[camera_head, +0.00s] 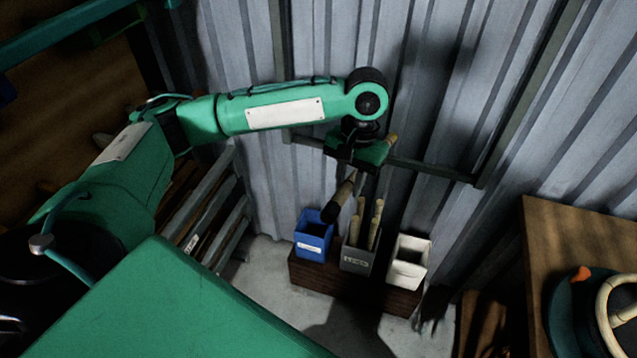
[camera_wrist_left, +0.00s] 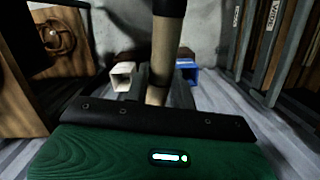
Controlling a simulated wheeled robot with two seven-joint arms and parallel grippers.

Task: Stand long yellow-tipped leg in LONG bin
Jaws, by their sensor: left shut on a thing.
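My left gripper (camera_head: 362,165) is shut on a tan rattan leg (camera_head: 348,188). It holds the leg tilted in the air above the row of bins. The leg's dark end (camera_head: 331,211) points down, close above the blue bin in the picture; a yellowish end (camera_head: 392,138) sticks out above the gripper. In the left wrist view the leg (camera_wrist_left: 165,50) rises past the gripper's dark edge. A blue bin (camera_head: 311,246), a grey bin (camera_head: 355,260) and a white bin (camera_head: 406,272) stand side by side. Their labels are too small to read surely. My right gripper is out of view.
Several tan legs (camera_head: 377,222) stand in the grey bin. The bins rest on a low brown wooden block (camera_head: 340,286) by a corrugated metal wall (camera_head: 440,95). A rack (camera_head: 212,225) stands at the left, and a wooden table (camera_head: 570,235) at the right.

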